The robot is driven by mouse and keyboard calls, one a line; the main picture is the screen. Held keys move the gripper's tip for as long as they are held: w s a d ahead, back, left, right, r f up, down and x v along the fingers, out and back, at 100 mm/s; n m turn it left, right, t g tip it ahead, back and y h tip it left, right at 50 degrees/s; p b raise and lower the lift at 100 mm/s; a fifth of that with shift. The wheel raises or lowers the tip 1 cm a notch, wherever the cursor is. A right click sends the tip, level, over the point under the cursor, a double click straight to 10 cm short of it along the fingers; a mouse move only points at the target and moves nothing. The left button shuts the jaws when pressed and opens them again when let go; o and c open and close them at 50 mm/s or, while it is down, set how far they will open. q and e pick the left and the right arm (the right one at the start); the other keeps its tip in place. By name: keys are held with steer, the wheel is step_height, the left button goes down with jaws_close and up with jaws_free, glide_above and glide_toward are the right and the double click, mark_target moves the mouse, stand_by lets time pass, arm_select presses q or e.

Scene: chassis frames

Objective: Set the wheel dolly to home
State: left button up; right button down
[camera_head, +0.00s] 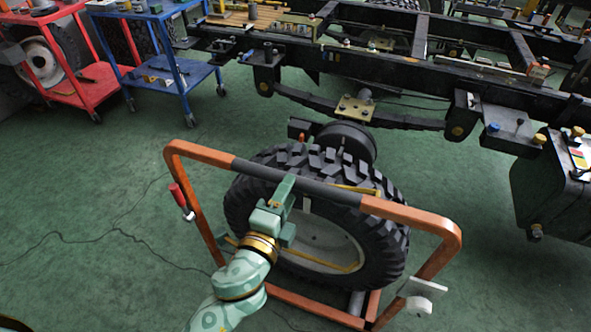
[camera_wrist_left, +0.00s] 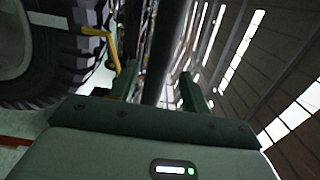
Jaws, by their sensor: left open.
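The wheel dolly (camera_head: 445,262) is an orange tube frame with a dark grip section along its top bar (camera_head: 300,183). It carries a large black-tyred wheel (camera_head: 385,247), held with yellow pieces. My left gripper (camera_head: 284,190) is open at the dark grip. In the left wrist view, the two fingers of my left gripper (camera_wrist_left: 160,85) stand apart with the dark bar (camera_wrist_left: 170,45) between them. I cannot tell whether they touch it. The tyre (camera_wrist_left: 80,75) shows at the left of that view. My right gripper is not in view. I cannot make out a marked home spot.
A black truck chassis frame (camera_head: 400,75) with a bare hub (camera_head: 345,140) stands just behind the dolly. A blue cart (camera_head: 175,75) and a red cart (camera_head: 85,85) stand at the back left. Green floor (camera_head: 90,210) is open at left, with a thin cable lying on it.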

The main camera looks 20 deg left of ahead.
mark_target(297, 175)
arm_select(q)
steer(key=w, duration=0.6)
steer(key=shift+d+f, duration=0.1)
steer(key=shift+f, duration=0.05)
jaws_close()
steer(key=shift+w, duration=0.15)
